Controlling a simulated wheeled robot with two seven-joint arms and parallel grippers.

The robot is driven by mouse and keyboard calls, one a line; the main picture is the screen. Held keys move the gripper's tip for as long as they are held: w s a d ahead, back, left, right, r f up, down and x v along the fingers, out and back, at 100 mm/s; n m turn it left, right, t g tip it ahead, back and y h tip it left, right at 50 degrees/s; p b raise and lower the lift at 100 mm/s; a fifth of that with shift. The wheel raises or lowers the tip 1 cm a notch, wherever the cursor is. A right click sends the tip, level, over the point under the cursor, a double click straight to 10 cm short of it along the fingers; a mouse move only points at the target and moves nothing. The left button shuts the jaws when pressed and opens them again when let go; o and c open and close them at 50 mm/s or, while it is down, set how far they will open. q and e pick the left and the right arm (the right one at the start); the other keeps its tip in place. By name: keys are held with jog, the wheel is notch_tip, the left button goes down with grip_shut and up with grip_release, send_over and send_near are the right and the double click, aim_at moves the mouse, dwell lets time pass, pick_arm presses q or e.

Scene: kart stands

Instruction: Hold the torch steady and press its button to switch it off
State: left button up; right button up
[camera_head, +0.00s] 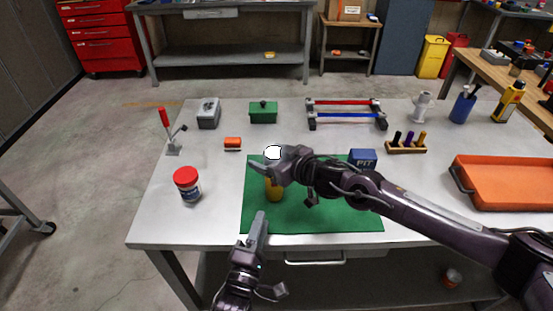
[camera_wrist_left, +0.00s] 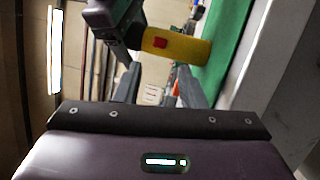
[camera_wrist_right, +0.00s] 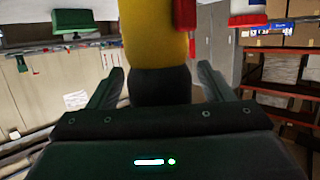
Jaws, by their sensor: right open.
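The torch (camera_head: 274,190) stands upright on the green mat (camera_head: 330,212), with a yellow body and a bright white lit top. My right gripper (camera_head: 268,168) reaches across from the right, and its fingers hide the torch's upper part. In the right wrist view its open fingers (camera_wrist_right: 160,85) stand on either side of the torch's black section, with gaps showing. A red button (camera_wrist_left: 160,43) shows on the yellow body in the left wrist view. My left gripper (camera_head: 260,217) is nearer the front, apart from the torch. In its wrist view its fingers (camera_wrist_left: 160,72) are open and empty.
A red-lidded jar (camera_head: 187,184) stands to the left, and an orange object (camera_head: 232,144) lies behind it. A blue box (camera_head: 362,159) sits behind my right forearm. An orange tray (camera_head: 505,182) is at the right. The mat's front is mostly clear.

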jog(key=shift+c, duration=0.4)
pick_arm(q)
jog(key=shift+c, duration=0.2)
pick_arm(e)
jog(key=c, duration=1.1)
pick_arm(q)
grip_shut()
pick_arm(e)
jog(key=shift+c, duration=0.2)
dwell(0.4)
